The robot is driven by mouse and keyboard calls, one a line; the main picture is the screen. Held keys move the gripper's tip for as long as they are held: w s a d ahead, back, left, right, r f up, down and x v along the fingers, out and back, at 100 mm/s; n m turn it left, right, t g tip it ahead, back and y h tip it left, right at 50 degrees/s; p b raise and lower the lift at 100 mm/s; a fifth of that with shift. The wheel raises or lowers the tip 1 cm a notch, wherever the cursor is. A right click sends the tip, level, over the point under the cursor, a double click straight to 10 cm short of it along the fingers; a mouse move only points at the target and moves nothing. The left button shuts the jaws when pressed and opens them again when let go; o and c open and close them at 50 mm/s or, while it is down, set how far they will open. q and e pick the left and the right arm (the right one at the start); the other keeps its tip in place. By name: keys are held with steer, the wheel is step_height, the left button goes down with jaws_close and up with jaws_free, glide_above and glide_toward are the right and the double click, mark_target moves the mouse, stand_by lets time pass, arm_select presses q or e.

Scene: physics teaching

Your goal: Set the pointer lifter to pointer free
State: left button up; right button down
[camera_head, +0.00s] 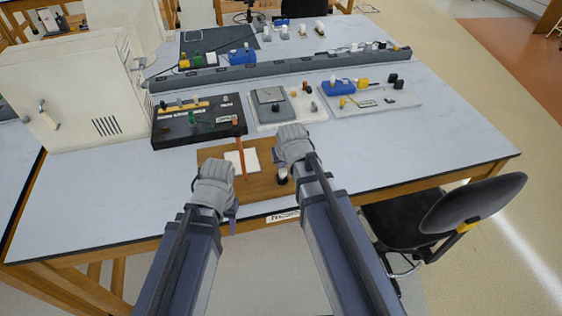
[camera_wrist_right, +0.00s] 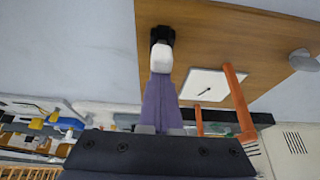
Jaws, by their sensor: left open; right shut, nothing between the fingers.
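A wooden board (camera_head: 258,195) lies at the table's front edge. It carries a white card (camera_head: 236,160) and an orange upright post (camera_head: 239,150). A small white piece on a black base (camera_head: 282,178) stands on the board, possibly the lifter. My right gripper (camera_head: 284,160) is shut and empty right at this piece (camera_wrist_right: 162,35); I cannot tell whether they touch. My left gripper (camera_head: 214,188) is open over the board's left end.
A black apparatus box (camera_head: 185,133) stands behind the board. A white board with a meter (camera_head: 285,108) and another with a blue part (camera_head: 372,99) are further right. A white cabinet (camera_head: 75,95) stands at the left. The table's right front (camera_head: 430,150) is clear.

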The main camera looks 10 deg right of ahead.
steer(key=shift+r, duration=0.2)
steer(key=shift+r+p, duration=0.7)
steer(key=shift+p, duration=0.15)
steer(key=shift+w, duration=0.15)
steer(key=shift+w, duration=0.2)
steer(key=w+r+p, duration=0.1)
steer(key=w, duration=0.2)
step_height(320, 180, up, 8)
steer(key=p, duration=0.8)
glide_above(284, 172)
steer(key=shift+w, duration=0.1)
